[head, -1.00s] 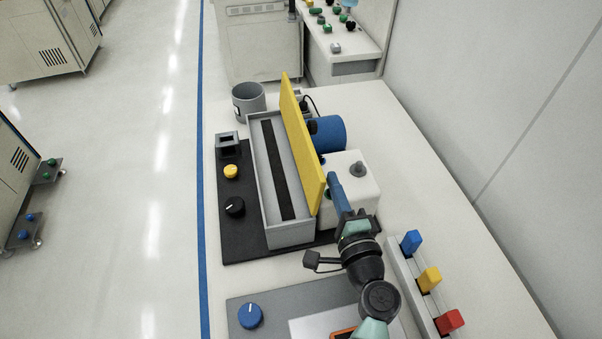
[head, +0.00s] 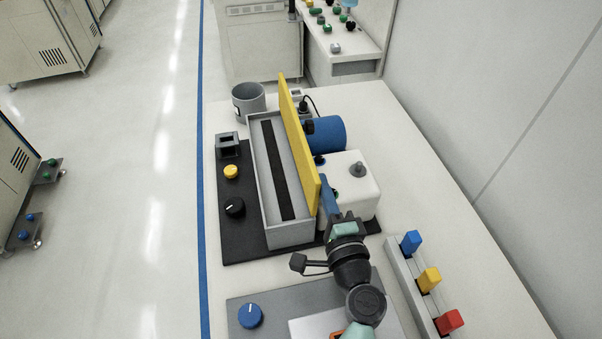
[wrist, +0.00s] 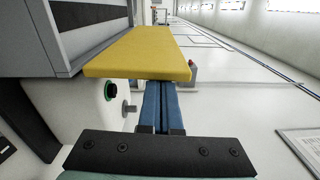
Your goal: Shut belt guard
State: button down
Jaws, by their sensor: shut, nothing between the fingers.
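The belt guard (head: 293,140) is a long yellow panel. It stands raised, nearly upright, along the right side of a grey trough (head: 290,232) with a black belt (head: 277,165) inside. My gripper (head: 325,184) has blue fingers, shut with nothing between them. It is at the near end of the guard, on its right side, close to the panel. In the wrist view the guard (wrist: 145,52) lies just past the blue fingertips (wrist: 160,88). I cannot tell whether the fingertips touch it.
A blue motor (head: 328,134) and a white box with a grey knob (head: 358,170) stand right of the guard. Yellow and black knobs (head: 233,207) are left of the trough. A grey cup (head: 249,100) is behind. A rack of coloured blocks (head: 428,280) is at the near right.

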jog(key=shift+s+a, duration=0.15)
jog(key=shift+a, duration=0.45)
jog(key=shift+s+a+f+b, duration=0.15)
jog(key=shift+s+a, duration=0.1)
jog(key=shift+a, duration=0.55)
jog(key=shift+s+a+f+b, duration=0.15)
jog(key=shift+s+a, duration=0.1)
jog(key=shift+a, duration=0.5)
jog(key=shift+s+a+f+b, duration=0.3)
jog(key=shift+a+f+b, duration=0.5)
jog(key=shift+a+b, duration=0.05)
jog(key=shift+s+a+f, duration=0.1)
jog(key=shift+a, duration=0.3)
